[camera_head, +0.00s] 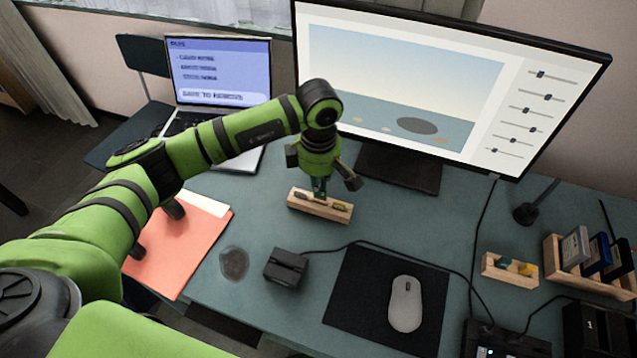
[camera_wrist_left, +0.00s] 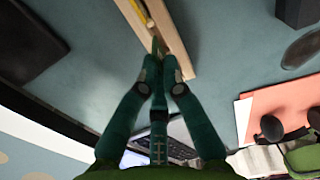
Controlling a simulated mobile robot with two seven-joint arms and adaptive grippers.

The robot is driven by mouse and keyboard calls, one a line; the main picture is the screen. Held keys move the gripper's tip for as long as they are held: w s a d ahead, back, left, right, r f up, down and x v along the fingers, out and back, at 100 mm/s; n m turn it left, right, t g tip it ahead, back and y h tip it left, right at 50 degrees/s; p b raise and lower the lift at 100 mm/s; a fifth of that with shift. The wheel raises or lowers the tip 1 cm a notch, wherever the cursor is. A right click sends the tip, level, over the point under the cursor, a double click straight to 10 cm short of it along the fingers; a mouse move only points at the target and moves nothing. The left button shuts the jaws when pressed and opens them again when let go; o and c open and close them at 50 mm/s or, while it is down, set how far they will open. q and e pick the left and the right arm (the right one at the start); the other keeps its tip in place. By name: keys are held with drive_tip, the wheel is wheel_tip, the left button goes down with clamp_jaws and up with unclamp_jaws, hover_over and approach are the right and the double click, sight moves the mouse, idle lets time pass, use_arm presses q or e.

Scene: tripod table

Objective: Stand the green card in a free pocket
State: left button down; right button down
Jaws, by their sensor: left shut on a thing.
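My left gripper (camera_head: 320,188) points down over a small wooden block (camera_head: 303,202) in the middle of the desk. In the left wrist view its fingertips (camera_wrist_left: 158,66) are closed together on a small dark green piece (camera_wrist_left: 154,46), which I take for the green card. The card is at the wooden block (camera_wrist_left: 176,38), mostly hidden by the fingers. I cannot tell whether it is in a pocket or just above one. A yellowish piece (camera_head: 339,206) stands in the same block, to the right of the gripper. My right gripper is not in view.
The monitor (camera_head: 400,75) stands behind the block. A black box (camera_head: 286,268) is in front of it, and a mouse (camera_head: 405,303) on a dark mat lies to the right. A second wooden block (camera_head: 509,281) and a wooden rack (camera_head: 562,280) stand at the right.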

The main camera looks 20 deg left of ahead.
use_arm(q)
drive_tip(key=shift+b, duration=0.55)
idle(1.1)
drive_tip(key=shift+f+b, duration=1.5)
drive_tip(key=shift+b, duration=0.05)
drive_tip(key=c, duration=1.3)
unclamp_jaws()
drive_tip(key=shift+r, duration=0.15)
wheel_tip(320, 180, up, 12)
drive_tip(key=shift+f, duration=0.1)
